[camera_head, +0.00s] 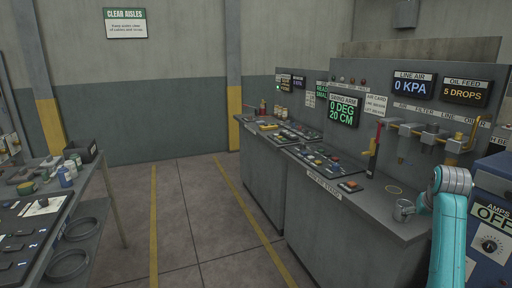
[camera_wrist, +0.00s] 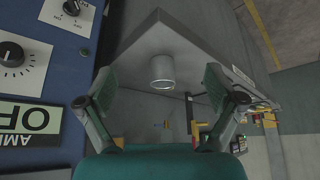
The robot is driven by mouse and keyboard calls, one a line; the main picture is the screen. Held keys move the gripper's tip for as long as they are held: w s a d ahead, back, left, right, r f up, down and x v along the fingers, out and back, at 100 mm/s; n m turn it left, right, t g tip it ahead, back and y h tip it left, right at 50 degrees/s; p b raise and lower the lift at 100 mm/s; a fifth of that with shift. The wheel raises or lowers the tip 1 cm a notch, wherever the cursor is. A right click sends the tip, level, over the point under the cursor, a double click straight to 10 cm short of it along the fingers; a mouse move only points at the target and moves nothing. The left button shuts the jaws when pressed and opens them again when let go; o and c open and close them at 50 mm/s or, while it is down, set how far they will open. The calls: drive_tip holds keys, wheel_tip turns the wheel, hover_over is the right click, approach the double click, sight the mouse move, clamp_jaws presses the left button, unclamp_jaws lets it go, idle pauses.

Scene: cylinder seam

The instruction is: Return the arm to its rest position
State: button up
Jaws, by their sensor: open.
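The same cup (camera_head: 403,210) stands on the near end of the grey counter in the head view. My teal arm with its grey joint shows at the right edge of the head view, just right of the cup. I cannot make out the fingers there. How far the fingertips are from the cup is hard to tell.
The grey counter (camera_head: 345,212) carries button panels, a red-handled lever (camera_head: 374,150) and an air filter line (camera_head: 430,135). A blue cabinet (camera_head: 489,222) with a dial stands close right of my arm. A cluttered workbench (camera_head: 75,205) is at left. The floor aisle (camera_head: 185,220) is clear.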

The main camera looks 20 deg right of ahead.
drive_tip(key=s+a+f+n+t, duration=0.1)
drive_tip(key=s+a+f+t, duration=0.1)
drive_tip(key=a+f, duration=1)
drive_tip(key=s+a+f+n+t, duration=0.1)
drive_tip(key=a+f+n, duration=0.1)
drive_tip(key=a+f, duration=0.95)
drive_tip(key=s+a+f+t, duration=0.2)
drive_tip(key=s+a+f, duration=0.5)
drive_tip(key=f, duration=0.1)
drive_tip(key=s+a+r+n+t+y, duration=0.1)
drive_tip(key=s+a+n, duration=0.1)
drive_tip(key=s+a, duration=0.6)
drive_tip(key=s+a+n+t+y, duration=0.1)
drive_tip(key=s+a+t, duration=0.1)
drive_tip(key=s+a, duration=0.6)
drive_tip(key=s+a+r+n+t+y, duration=0.2)
drive_tip(key=s+a+r, duration=0.1)
drive_tip(key=s+r, duration=1.1)
drive_tip(key=f+v, duration=0.1)
drive_tip(key=v, duration=0.3)
drive_tip(key=shift+s, duration=0.3)
drive_tip(key=shift+r, duration=0.1)
